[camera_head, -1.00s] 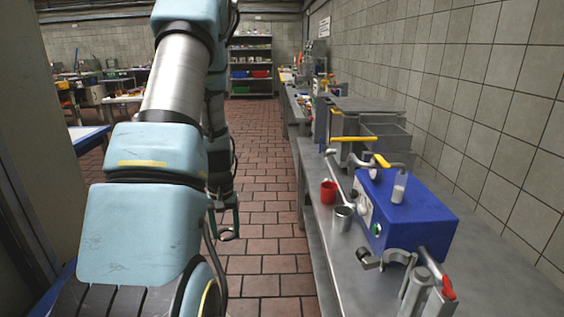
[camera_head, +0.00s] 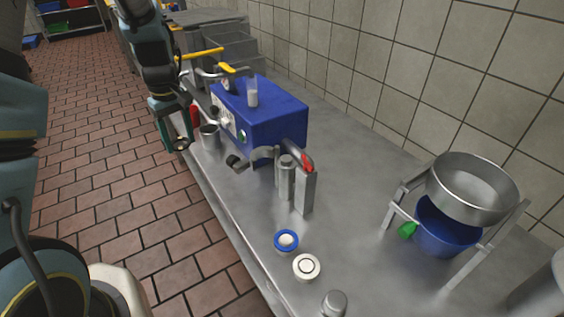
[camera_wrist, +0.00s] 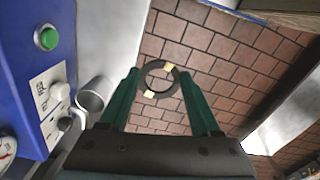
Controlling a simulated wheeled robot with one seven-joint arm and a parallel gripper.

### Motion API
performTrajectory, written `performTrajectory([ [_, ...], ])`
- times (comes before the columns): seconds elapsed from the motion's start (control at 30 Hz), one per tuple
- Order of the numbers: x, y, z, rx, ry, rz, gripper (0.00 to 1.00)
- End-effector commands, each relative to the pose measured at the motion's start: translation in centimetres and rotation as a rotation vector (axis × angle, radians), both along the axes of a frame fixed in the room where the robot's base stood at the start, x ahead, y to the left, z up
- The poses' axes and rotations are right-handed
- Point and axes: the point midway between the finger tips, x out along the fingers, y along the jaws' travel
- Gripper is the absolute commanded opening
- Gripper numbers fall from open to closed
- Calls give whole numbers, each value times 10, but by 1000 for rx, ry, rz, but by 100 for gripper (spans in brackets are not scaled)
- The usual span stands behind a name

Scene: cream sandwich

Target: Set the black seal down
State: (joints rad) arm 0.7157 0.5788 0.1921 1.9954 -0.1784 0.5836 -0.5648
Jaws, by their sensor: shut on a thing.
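My gripper (camera_head: 178,141) hangs at the left of the steel counter, over the tiled floor, beside the blue machine. It also shows in the wrist view (camera_wrist: 160,80), with two green fingers shut on the black seal (camera_wrist: 176,89). The seal is a dark flat ring with pale yellow patches at two places on it. The floor shows through its hole. The seal is held clear of any surface. In the head view it is too small to make out well.
The blue machine (camera_head: 273,117) stands on the counter (camera_head: 355,200), with a metal cup (camera_head: 209,137) at its left. A blue-rimmed ring (camera_head: 286,240) and a white round part (camera_head: 306,267) lie nearer. A steel bowl on a stand (camera_head: 470,190) is at right.

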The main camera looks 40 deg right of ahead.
Motion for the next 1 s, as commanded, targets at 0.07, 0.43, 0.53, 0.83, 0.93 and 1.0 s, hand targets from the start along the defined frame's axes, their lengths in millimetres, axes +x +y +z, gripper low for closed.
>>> performTrajectory([
  [0.07, -20, -36, 12, -3, -3, 8, 13],
  [0.43, -135, -154, 63, -6, -2, 111, 13],
  [0.53, -163, -173, 73, -7, 0, 135, 13],
  [0.83, -203, -193, 87, -6, 2, 175, 13],
  [0.93, -204, -193, 87, -6, 2, 177, 13],
  [1.0, -203, -193, 87, -6, 2, 176, 13],
])
